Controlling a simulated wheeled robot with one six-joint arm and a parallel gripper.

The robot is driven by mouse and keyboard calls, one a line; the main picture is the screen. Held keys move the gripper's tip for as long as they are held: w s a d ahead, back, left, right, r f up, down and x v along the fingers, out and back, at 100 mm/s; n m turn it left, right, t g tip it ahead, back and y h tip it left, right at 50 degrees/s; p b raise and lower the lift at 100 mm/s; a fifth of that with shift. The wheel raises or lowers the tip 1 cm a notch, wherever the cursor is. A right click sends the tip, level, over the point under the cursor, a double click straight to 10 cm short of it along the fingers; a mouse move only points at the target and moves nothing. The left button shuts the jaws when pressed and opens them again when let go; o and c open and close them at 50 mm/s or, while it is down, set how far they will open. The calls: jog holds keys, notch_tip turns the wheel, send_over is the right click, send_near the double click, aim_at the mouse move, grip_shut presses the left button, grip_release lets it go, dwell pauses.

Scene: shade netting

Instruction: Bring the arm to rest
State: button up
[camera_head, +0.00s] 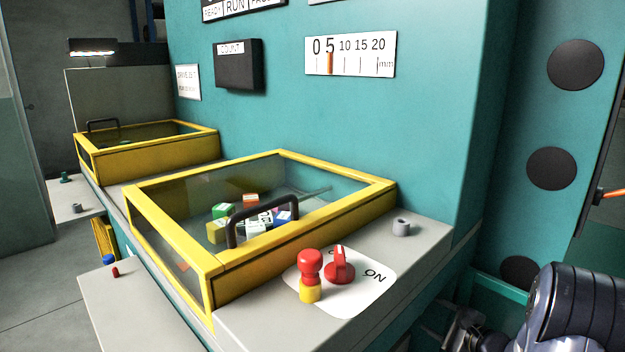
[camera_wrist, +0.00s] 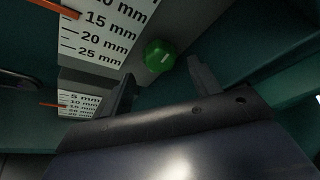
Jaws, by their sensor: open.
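My gripper (camera_wrist: 160,85) shows in the wrist view with its two dark fingers spread apart and nothing between them. A round green knob (camera_wrist: 159,55) lies beyond the fingertips, apart from them as far as I can tell. In the head view my arm is at the lower right, beside the teal machine. The gripper's fingertips cannot be made out clearly there.
A yellow-framed clear cover (camera_head: 290,153) with a black handle stands over several coloured blocks. A red rotary switch (camera_head: 340,265) and a red-and-yellow peg (camera_head: 310,277) are on the grey ledge. A millimetre scale (camera_wrist: 107,25) is close to my gripper. A second yellow-framed box (camera_head: 160,157) stands behind.

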jog(key=v, duration=0.6)
jog(key=x, duration=1.1)
jog(key=s+d+f+n+t+y+b, duration=0.2)
jog(key=s+n+t, duration=0.3)
jog(key=n, duration=0.9)
jog(key=v, duration=0.3)
jog(key=shift+d+r, duration=0.2)
jog(key=shift+d, duration=0.05)
jog(key=shift+s+a, duration=0.1)
